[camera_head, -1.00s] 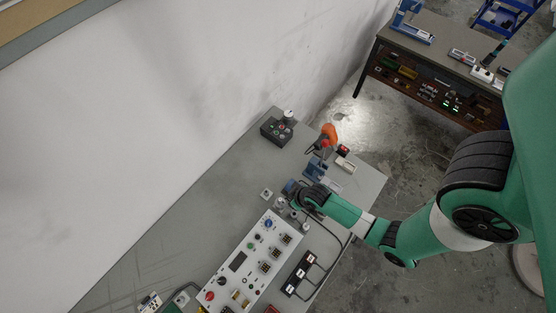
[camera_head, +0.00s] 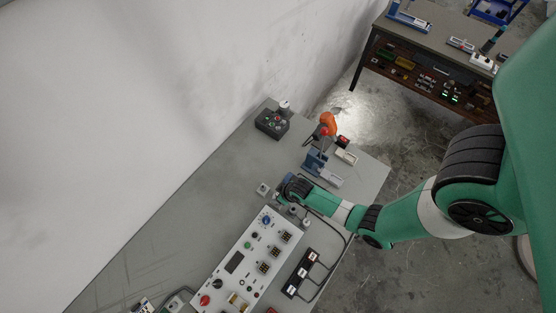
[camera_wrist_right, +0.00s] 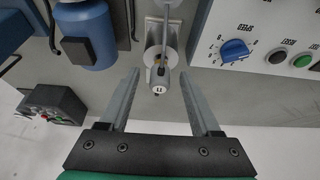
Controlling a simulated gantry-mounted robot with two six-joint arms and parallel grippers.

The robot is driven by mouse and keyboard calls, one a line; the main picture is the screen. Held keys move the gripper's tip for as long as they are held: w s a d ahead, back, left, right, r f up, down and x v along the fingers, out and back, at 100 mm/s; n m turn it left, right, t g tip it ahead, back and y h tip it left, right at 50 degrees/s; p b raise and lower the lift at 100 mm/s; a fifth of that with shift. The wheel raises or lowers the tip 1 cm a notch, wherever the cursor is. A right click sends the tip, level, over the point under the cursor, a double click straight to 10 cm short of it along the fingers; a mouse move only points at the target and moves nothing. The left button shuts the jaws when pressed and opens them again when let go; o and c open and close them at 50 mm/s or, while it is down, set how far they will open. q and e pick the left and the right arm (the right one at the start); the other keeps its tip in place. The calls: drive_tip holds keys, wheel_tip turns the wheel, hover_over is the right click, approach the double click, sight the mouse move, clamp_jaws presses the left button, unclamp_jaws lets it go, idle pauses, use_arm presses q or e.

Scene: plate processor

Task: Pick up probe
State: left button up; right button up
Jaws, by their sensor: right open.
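In the right wrist view a small grey cylinder, apparently the probe (camera_wrist_right: 160,82), has a white end marked with dark strokes and a thin stem or cable. It shows between the fingers of my right gripper (camera_wrist_right: 159,74), which is open with a gap on both sides. Behind it are a round grey disc and a pale square plate (camera_wrist_right: 155,22). In the head view my right gripper (camera_head: 284,188) is over the bench, just right of the small square plate (camera_head: 263,189). The probe cannot be made out there. My left gripper is not in view.
A white control panel (camera_head: 243,258) with a blue knob (camera_wrist_right: 234,50) is close to the right gripper. A blue motor-like part (camera_wrist_right: 88,40) is on its other side. A black button box (camera_head: 271,124) and an orange-topped tool (camera_head: 328,122) stand farther back. The bench's wall side is clear.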

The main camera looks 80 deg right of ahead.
drive_tip(key=shift+w+d+f, duration=0.1)
drive_tip(key=shift+w+f, duration=0.1)
drive_tip(key=shift+f, duration=0.3)
clamp_jaws()
drive_tip(key=shift+r, duration=0.1)
wheel_tip(320, 180, up, 6)
drive_tip(key=p, duration=0.3)
wheel_tip(320, 180, up, 4)
drive_tip(key=p, duration=0.4)
